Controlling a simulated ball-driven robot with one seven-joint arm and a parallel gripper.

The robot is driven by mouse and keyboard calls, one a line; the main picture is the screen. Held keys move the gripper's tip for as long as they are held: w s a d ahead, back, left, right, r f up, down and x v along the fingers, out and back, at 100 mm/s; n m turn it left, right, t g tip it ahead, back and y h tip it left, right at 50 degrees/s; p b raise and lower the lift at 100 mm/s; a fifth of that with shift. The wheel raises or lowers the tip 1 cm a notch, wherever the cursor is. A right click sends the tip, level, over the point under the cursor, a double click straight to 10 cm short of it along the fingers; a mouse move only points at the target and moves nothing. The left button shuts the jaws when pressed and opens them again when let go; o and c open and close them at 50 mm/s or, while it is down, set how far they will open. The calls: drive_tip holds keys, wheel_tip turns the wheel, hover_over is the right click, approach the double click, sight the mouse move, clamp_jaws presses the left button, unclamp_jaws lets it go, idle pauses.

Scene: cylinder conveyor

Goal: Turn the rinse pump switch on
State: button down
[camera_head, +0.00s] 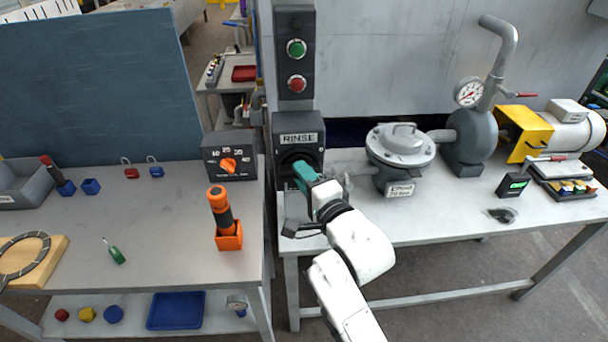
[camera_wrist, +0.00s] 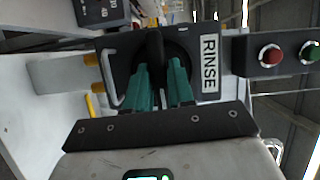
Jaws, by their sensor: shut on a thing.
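The rinse pump switch is a dark grey box (camera_head: 313,127) with a white RINSE label (camera_head: 299,138) and a round black rotary part below the label. In the wrist view the black handle (camera_wrist: 154,48) runs roughly parallel to the label's text (camera_wrist: 210,63). My gripper (camera_head: 303,172) reaches the switch front with its teal fingers. In the wrist view my gripper (camera_wrist: 163,75) has one finger on each side of the handle and is shut on it. In the head view the fingers hide most of the handle.
Above the switch, a panel holds a green button (camera_head: 296,48) and a red button (camera_head: 297,83). A dial box (camera_head: 229,156) stands on the left bench. On the right bench are a grey round pump housing (camera_head: 400,146), a gauge (camera_head: 468,92) and a yellow-guarded motor (camera_head: 527,130).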

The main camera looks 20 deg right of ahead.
drive_tip(key=shift+w+a+r+n+g+h+p, duration=0.1)
drive_tip(key=shift+n+g+h+p, duration=0.7)
drive_tip(key=shift+n, duration=1.35)
drive_tip(key=shift+s+a+r+n+g+h+p, duration=0.15)
drive_tip(key=shift+n+g+h+p, duration=0.65)
drive_tip(key=shift+n, duration=1.4)
drive_tip(key=shift+w+a+n+g+h+p, duration=0.15)
drive_tip(key=shift+n+g+h+p, duration=0.35)
drive_tip(key=shift+n+g+h, duration=1.15)
drive_tip(key=shift+n+t+y, duration=0.35)
drive_tip(key=shift+n+t, duration=0.25)
drive_tip(key=shift+t, duration=0.15)
drive_tip(key=c, duration=1.1)
unclamp_jaws()
drive_tip(key=shift+o, duration=0.2)
drive_tip(key=shift+d, duration=0.1)
drive_tip(key=b+v, duration=0.2)
drive_tip(key=v, duration=0.8)
drive_tip(key=shift+s, duration=0.35)
drive_tip(key=shift+r, duration=0.15)
